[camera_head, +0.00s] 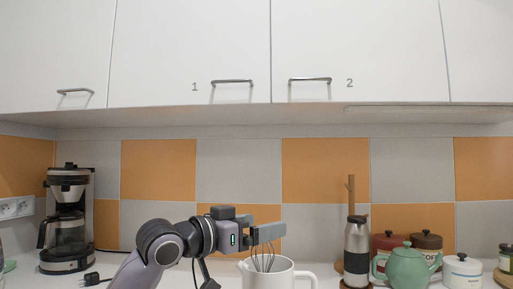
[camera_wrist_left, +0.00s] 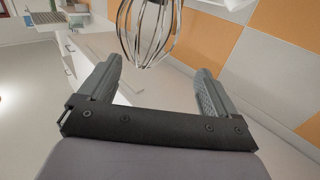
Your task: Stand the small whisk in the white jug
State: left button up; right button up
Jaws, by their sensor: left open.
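The white jug (camera_head: 268,277) stands on the counter at the bottom middle of the head view, its handle on the right. The small whisk (camera_head: 264,262) is in it, wire loops up above the rim; its handle is hidden. My left gripper (camera_head: 270,233) is at the top of the wires, pointing right, and its fingers partly cover them. In the left wrist view the whisk's wires (camera_wrist_left: 150,32) show beyond and between the spread fingers (camera_wrist_left: 160,88), with clear gaps on both sides. My right gripper is in neither view.
A steel flask (camera_head: 357,252), a green teapot (camera_head: 406,268) and lidded canisters (camera_head: 462,271) stand right of the jug. A coffee maker (camera_head: 68,220) stands at far left. White cupboards (camera_head: 190,50) hang above. The counter between coffee maker and jug looks mostly clear.

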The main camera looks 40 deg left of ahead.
pick_arm(q)
notch_tip(320, 180, up, 18)
jog(key=p, duration=0.5)
jog(key=shift+r, duration=0.2)
dwell(0.5)
jog(key=shift+s+f, duration=0.1)
